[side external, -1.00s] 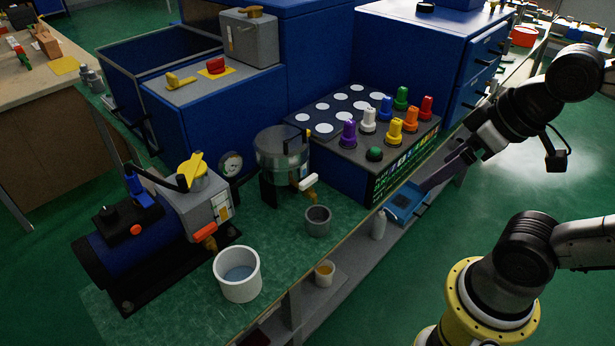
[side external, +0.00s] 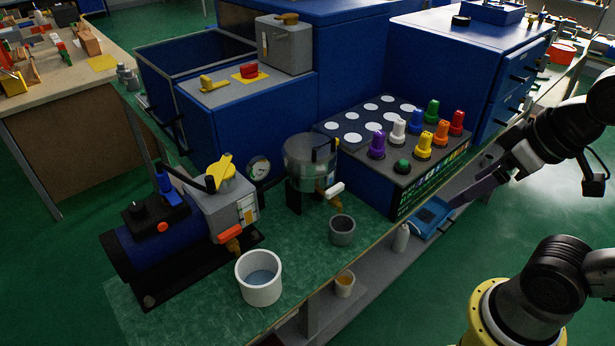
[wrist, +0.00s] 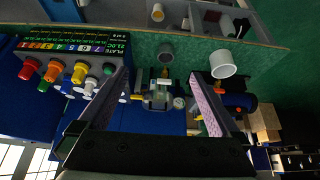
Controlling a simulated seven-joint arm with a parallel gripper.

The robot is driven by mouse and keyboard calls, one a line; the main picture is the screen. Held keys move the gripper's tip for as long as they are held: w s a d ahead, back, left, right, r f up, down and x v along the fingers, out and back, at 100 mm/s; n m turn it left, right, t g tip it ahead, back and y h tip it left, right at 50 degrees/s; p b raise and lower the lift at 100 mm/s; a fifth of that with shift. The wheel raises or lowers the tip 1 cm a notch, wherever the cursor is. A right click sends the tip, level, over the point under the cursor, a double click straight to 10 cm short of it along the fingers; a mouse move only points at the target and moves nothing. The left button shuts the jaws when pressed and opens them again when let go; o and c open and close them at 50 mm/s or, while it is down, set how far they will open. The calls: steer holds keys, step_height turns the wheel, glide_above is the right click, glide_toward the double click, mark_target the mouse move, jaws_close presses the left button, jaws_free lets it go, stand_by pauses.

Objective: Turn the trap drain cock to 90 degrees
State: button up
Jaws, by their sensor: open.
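The trap is a clear-and-grey cylinder (side external: 309,160) on the green bench top. Its drain cock, low on the front right side, has a brass body and a white lever (side external: 336,188) that lies roughly crosswise. A grey cup (side external: 342,230) stands below the cock. My gripper (side external: 474,192) is open and empty, off the bench's front edge to the right, well apart from the cock. In the wrist view the trap (wrist: 158,97) shows between the two spread fingers of my gripper (wrist: 160,76); the lever is too small there to read its angle.
A blue pump (side external: 150,245) with an orange-red handled cock (side external: 230,233) stands left of the trap, with a white cup (side external: 259,280) of liquid in front. A panel of coloured knobs (side external: 400,170) rises between trap and gripper. A lower shelf (side external: 365,283) holds small containers.

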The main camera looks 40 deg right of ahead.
stand_by(0.3)
steer(key=c, duration=0.4)
steer(key=shift+s+m, duration=0.1)
steer(key=shift+m, duration=0.7)
steer(key=shift+c, duration=1.3)
steer(key=r+m, duration=0.1)
steer(key=w+r+m, duration=0.1)
steer(key=r+m, duration=0.1)
steer(key=m, duration=0.1)
steer(key=shift+w+r, duration=0.1)
steer(key=shift+w, duration=0.2)
steer(key=shift+c, duration=0.7)
steer(key=w+r+m, duration=0.3)
steer(key=w+m, duration=0.1)
steer(key=m+g, duration=0.6)
steer(key=m, duration=0.2)
glide_above(335, 187)
step_height(335, 187, down, 8)
steer(key=f, duration=0.1)
step_height(335, 187, down, 13)
steer(key=shift+f, duration=0.15)
